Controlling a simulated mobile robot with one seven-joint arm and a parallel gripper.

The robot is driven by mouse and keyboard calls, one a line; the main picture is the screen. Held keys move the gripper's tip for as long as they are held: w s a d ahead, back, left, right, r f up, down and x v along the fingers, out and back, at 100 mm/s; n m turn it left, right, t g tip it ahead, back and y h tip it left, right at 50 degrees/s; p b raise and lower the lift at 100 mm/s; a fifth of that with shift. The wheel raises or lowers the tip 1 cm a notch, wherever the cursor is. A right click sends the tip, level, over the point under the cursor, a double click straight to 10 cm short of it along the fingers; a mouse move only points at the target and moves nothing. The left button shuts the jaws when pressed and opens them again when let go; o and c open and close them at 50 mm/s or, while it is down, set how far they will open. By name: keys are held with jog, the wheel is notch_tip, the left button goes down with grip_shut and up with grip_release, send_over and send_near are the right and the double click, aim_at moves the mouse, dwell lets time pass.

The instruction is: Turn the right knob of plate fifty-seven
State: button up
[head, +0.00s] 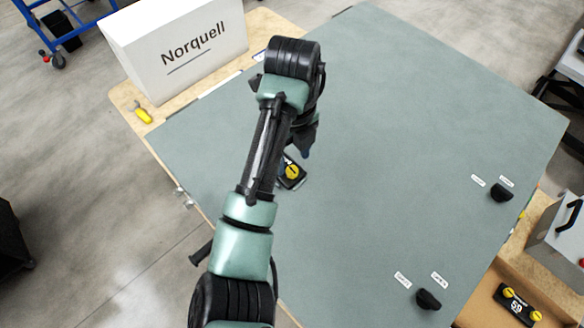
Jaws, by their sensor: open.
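A small black plate (299,182) with a yellow round knob (292,171) lies on the grey-green panel, just below my gripper in the picture. My arm covers its left part, so its number and any other knob are hidden. My gripper (305,153) is open, pointing down near the upper edge of this plate. Its fingertips are small and partly hidden, and I cannot tell whether they touch the knob. Another black plate (517,304) with two yellow knobs is at the bottom right, and its number looks like 59.
Two black knobs (501,193) (428,299) with white labels stand on the right side of the panel (400,130). A white Norquell box (180,50) and a yellow-handled tool (143,113) are at the upper left. The panel's middle is clear.

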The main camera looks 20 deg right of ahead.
aim_at(292, 170)
jog(key=shift+f+p, duration=0.5)
jog(key=shift+f, duration=1.6)
jog(key=shift+c, duration=0.2)
grip_shut()
